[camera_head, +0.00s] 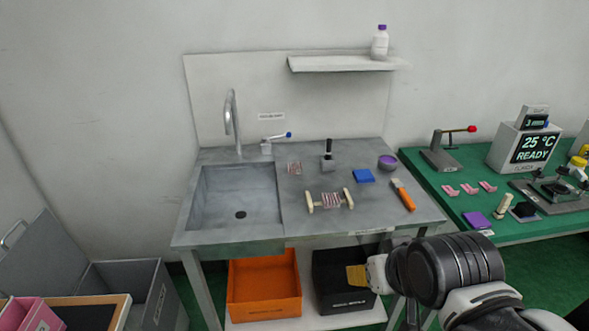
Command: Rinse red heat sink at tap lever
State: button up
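A small reddish, striped, finned piece (294,168) lies on the grey counter right of the sink, likely a heat sink. A second red-and-white finned piece (332,200) lies nearer the front, between two cream end pieces. I cannot tell which is the red heat sink. No water shows at the spout. My arm reaches in from the lower right, below and in front of the counter, away from both finned pieces. My gripper's fingers cannot be made out clearly.
The sink (215,205) is empty. A black-handled tool (328,155), blue block (363,176), purple bowl (387,162) and orange-handled tool (403,195) occupy the counter's right side. A green table (440,205) with fixtures stands right. Orange (264,288) and black bins sit below.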

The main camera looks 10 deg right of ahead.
aim_at(288, 135)
jog(key=i+l, duration=0.15)
jog(key=i, duration=0.45)
jog(key=i+l, duration=0.2)
jog(key=i, duration=0.4)
